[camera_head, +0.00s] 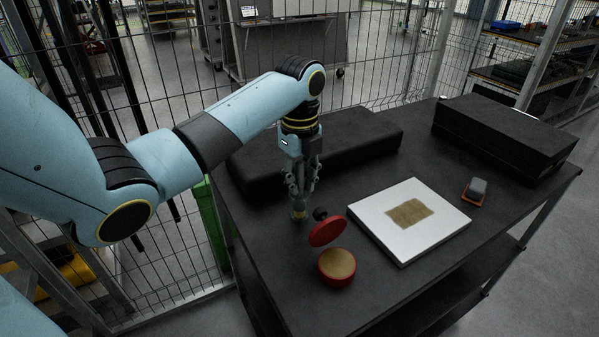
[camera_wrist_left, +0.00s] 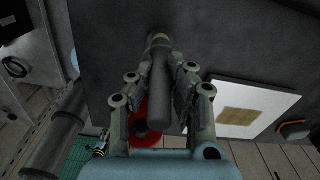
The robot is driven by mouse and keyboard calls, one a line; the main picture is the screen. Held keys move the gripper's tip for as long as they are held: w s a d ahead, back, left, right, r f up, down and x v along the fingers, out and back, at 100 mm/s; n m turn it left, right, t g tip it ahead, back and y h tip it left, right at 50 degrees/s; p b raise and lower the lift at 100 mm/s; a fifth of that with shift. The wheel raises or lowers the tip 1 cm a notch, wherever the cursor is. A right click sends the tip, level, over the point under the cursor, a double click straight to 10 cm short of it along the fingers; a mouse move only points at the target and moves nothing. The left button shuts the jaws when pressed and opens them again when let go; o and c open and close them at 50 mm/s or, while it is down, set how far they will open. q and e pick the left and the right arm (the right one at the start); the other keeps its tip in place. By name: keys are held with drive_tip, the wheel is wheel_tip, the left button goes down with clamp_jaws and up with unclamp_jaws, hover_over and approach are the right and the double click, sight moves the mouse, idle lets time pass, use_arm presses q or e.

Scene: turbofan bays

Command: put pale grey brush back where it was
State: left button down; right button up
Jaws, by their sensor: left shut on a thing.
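My left gripper (camera_head: 301,187) is shut on the grey brush (camera_head: 298,211), above the left part of the black table. In the left wrist view the brush handle (camera_wrist_left: 161,92) lies between the two fingers, with the pale bristle end pointing away from me. The brush points down in the head view; I cannot tell whether its tip touches the table. A red round pot (camera_head: 337,281) with tan contents stands in front of the gripper. Its red lid (camera_head: 327,232) is tilted beside the pot's back edge, its dark knob facing back. My right gripper is not in view.
A white board (camera_head: 378,238) with a tan patch (camera_head: 410,211) lies right of the pot. A small grey and orange item (camera_head: 475,190) lies further right. Long black blocks (camera_head: 350,148) and (camera_head: 505,135) stand along the table's back. Wire fencing runs behind.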

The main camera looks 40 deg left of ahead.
use_arm(q)
drive_tip(key=c, duration=1.2)
unclamp_jaws()
drive_tip(key=shift+c, duration=0.2)
drive_tip(key=shift+f+b, duration=0.1)
drive_tip(key=shift+b, duration=0.4)
drive_tip(key=shift+w+r+b, duration=0.1)
drive_tip(key=shift+r+b, duration=0.2)
drive_tip(key=shift+r, duration=0.1)
drive_tip(key=r, duration=0.1)
drive_tip(key=r+b, duration=0.1)
drive_tip(key=r, duration=0.2)
drive_tip(key=shift+w, duration=0.25)
wheel_tip(320, 180, up, 6)
drive_tip(key=p, duration=0.3)
drive_tip(key=shift+f, duration=0.2)
drive_tip(key=shift+r+p, duration=0.45)
drive_tip(key=shift+p, duration=0.25)
